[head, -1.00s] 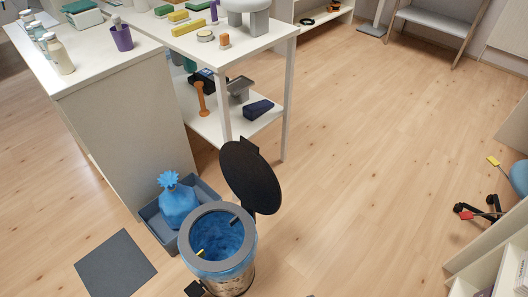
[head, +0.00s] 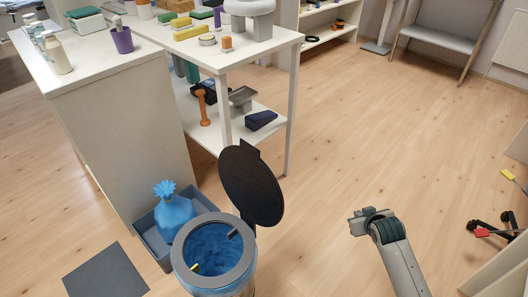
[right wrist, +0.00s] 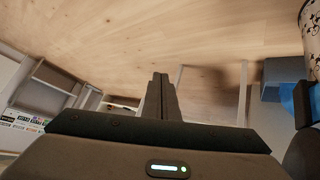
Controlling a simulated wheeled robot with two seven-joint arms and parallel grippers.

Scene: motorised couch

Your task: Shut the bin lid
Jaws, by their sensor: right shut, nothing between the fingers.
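The bin (head: 178,262) stands at the bottom centre of the head view, with a grey rim and a blue liner inside. Its black round lid (head: 251,186) stands open, upright at the bin's back right. My right gripper (head: 353,224) is in the head view to the right of the lid, apart from it, over bare floor. In the right wrist view its fingers (right wrist: 160,88) are together with nothing between them. The patterned bin side (right wrist: 310,35) shows at the top right there. My left gripper is not in view.
A grey tray (head: 150,240) with a tied blue bag (head: 172,212) sits beside the bin. A white table (head: 262,42) and cabinet stand behind. A dark mat (head: 106,272) lies at left. The floor right of the lid is clear.

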